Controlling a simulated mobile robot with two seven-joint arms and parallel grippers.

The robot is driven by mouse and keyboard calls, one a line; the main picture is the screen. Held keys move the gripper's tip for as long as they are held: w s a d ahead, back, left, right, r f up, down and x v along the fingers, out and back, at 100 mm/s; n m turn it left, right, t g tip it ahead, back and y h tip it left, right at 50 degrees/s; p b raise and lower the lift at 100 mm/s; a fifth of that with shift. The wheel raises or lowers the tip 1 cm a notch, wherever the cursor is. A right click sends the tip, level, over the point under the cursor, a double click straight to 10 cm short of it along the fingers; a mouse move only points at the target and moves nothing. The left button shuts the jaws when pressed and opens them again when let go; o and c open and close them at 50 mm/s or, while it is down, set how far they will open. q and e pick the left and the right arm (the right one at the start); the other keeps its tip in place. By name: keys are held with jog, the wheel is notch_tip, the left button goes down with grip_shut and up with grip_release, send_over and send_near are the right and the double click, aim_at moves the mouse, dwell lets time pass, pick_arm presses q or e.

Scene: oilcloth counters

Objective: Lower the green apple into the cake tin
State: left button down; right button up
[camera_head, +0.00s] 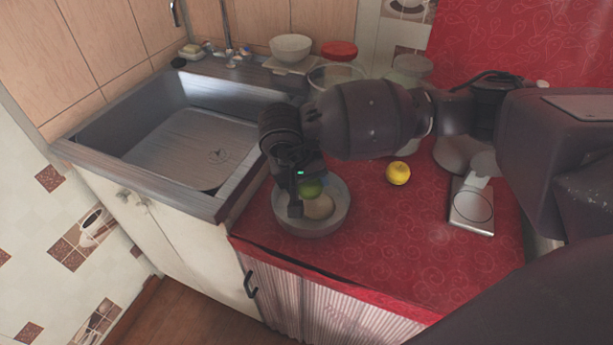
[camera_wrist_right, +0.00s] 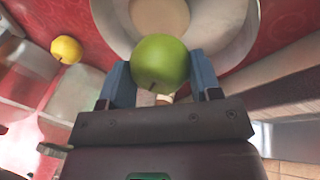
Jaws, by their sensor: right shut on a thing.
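The green apple (camera_head: 312,189) is between the fingers of my right gripper (camera_head: 305,195); the right wrist view shows the apple (camera_wrist_right: 160,62) with a blue-grey finger on either side. The cake tin (camera_head: 343,215) is a round grey pan on the red counter, near its front left corner by the sink. In the right wrist view the apple overlaps the near rim of the tin (camera_wrist_right: 238,30). The apple appears over the tin's opening; its exact height is unclear. A pale round patch shows inside the tin. My left gripper is out of view.
A yellow fruit (camera_head: 398,173) lies right of the tin. A kitchen scale (camera_head: 472,207) stands farther right. The steel sink (camera_head: 190,145) is to the left. A white bowl (camera_head: 291,47) and a red-lidded container (camera_head: 339,50) stand behind. Red counter in front of the scale is clear.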

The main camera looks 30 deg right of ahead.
aim_at(307, 191)
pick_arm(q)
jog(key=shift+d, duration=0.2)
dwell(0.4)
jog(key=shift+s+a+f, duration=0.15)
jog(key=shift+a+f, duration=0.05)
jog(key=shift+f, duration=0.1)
pick_arm(e)
jog(key=shift+f, duration=0.45)
pick_arm(q)
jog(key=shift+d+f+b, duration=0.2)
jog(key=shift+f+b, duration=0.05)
jog(key=shift+b, duration=0.1)
pick_arm(e)
jog(key=shift+f, duration=0.4)
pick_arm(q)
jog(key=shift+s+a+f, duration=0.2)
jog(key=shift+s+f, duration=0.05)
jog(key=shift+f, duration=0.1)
pick_arm(e)
jog(key=shift+f, duration=0.45)
pick_arm(q)
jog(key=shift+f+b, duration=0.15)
jog(key=shift+b, duration=0.15)
pick_arm(e)
jog(key=shift+f, duration=0.25)
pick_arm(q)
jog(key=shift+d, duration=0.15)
pick_arm(e)
jog(key=o, duration=1)
jog(key=shift+o, duration=0.2)
